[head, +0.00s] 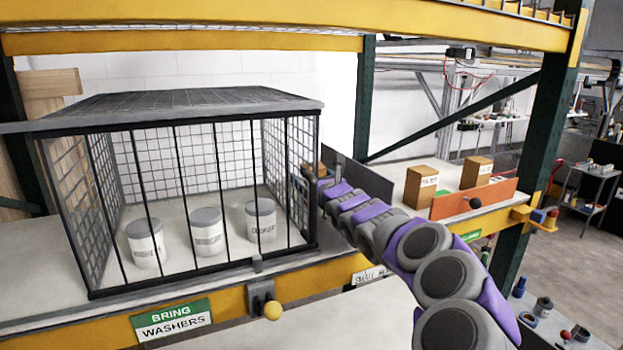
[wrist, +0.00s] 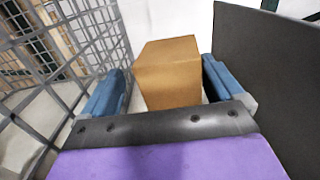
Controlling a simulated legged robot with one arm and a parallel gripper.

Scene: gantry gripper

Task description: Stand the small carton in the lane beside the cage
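The small carton (wrist: 167,75) is a plain brown box in the wrist view, standing between the cage mesh and a dark panel. My gripper (wrist: 166,88) has its two blue fingers apart, one on each side of the carton. Pale gaps show beside the carton, so the fingers look open around or just short of it. The cage (head: 180,190) is a dark wire box on the shelf in the head view; its mesh (wrist: 70,60) is close left of my gripper in the wrist view. In the head view my gripper (head: 318,185) is at the cage's right side, its fingertips mostly hidden.
Several white tubs with grey lids (head: 207,232) stand inside the cage. The dark panel (wrist: 275,75) is close right of my gripper. Two brown boxes (head: 420,187) stand farther right behind an orange board (head: 475,198). A yellow beam (head: 240,17) runs overhead; a green post (head: 537,150) stands right.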

